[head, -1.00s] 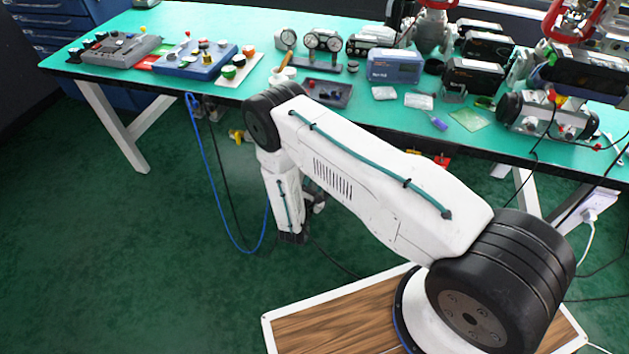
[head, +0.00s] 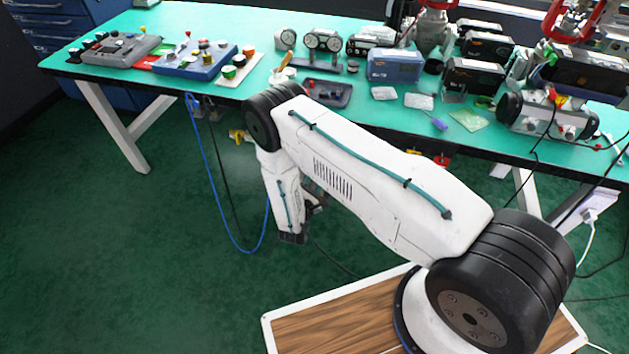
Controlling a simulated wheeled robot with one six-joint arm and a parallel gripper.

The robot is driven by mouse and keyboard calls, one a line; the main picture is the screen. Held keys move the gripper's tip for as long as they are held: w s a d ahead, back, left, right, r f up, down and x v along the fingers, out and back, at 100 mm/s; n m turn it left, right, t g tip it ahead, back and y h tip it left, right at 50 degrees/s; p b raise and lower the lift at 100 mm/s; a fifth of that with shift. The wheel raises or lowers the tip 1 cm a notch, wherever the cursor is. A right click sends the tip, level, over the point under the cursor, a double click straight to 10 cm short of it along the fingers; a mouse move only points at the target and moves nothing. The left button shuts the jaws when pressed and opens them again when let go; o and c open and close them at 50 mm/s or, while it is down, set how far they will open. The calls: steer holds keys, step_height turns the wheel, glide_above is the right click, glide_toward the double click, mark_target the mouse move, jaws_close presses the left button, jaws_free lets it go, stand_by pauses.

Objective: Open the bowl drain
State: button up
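I cannot make out the bowl drain in the head view. A small yellow fitting (head: 237,135) shows under the front edge of the bench, left of my arm's elbow. My arm reaches left from its base, then bends down in front of the bench. Its lower end (head: 291,237) hangs below the bench top, above the green floor. A dark part of my wrist shows at its right side. My gripper's fingers are not clearly visible, being hidden or too small to tell, so I cannot see whether they hold anything.
The green-topped bench (head: 180,20) carries control boxes, gauges and instruments. A blue hose (head: 216,190) and dark cables hang from its front edge to the floor. Red parts (head: 442,160) show under the edge, right of my arm. The green floor (head: 120,260) at left is open.

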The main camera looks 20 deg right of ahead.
steer(key=o, duration=1)
steer(key=shift+v, duration=3.95)
